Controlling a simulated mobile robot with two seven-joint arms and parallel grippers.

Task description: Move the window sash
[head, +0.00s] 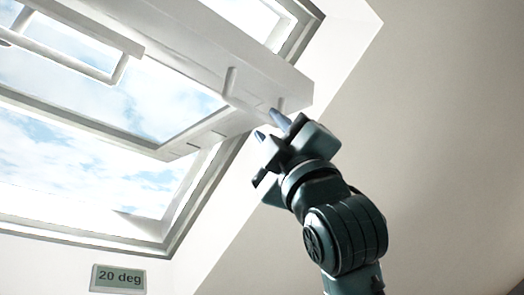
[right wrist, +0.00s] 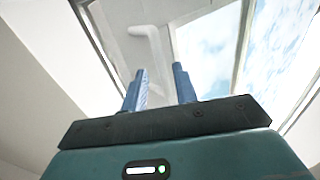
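The white window sash (head: 215,55) hangs tilted open in the sloped roof window in the head view. A white bar handle (head: 245,105) is fixed near the right end of its thick lower rail. My right gripper (head: 269,125) is just below this handle, its blue fingers pointing up towards it. In the right wrist view the fingers (right wrist: 159,72) stand apart with nothing seen between them, and the pale handle (right wrist: 146,32) shows beyond their tips. I cannot tell whether a fingertip touches it. My left gripper is not in view.
A small display reading "20 deg" (head: 118,279) is on the wall below the window. The fixed window frame (head: 178,228) surrounds the opening, with sky behind. A second white bar (head: 75,55) shows at the upper left. The sloped wall (head: 430,130) at right is bare.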

